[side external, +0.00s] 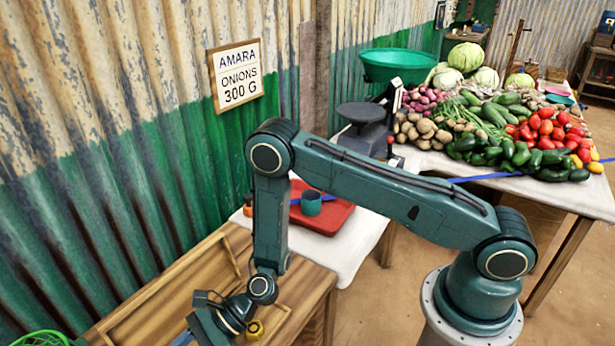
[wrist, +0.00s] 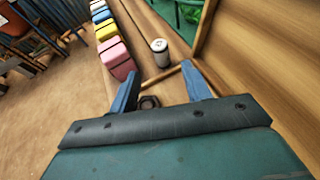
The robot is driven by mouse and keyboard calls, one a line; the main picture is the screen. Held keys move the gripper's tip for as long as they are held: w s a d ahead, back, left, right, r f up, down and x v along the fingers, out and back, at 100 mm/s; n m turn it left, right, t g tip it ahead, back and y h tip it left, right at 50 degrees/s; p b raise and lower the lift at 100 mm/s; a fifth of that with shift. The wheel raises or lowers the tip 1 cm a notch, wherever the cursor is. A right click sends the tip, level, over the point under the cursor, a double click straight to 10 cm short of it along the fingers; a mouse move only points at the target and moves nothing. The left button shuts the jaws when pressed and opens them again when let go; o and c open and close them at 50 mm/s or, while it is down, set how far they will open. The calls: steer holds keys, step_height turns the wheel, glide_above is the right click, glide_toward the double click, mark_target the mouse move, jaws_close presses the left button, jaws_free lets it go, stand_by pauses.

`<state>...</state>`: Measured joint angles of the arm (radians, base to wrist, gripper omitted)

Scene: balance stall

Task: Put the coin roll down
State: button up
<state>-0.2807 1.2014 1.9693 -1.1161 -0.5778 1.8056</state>
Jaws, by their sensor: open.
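In the side view my gripper is low over the wooden bench at the lower left, mostly hidden by the wrist, and I cannot make out the coin roll there.
A dark hexagonal piece (wrist: 149,102) lies between the finger bases in the wrist view. Pink (wrist: 117,59), yellow and blue blocks line the bench edge. A wooden bench (side external: 190,270) has raised rims. A red tray (side external: 330,218) with a teal cup (side external: 311,203) stands behind.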

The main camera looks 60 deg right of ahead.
steer(key=shift+s+d+r, duration=0.15)
steer(key=shift+d+r, duration=0.05)
steer(key=shift+d, duration=0.2)
steer(key=shift+r, duration=0.1)
stand_by(0.3)
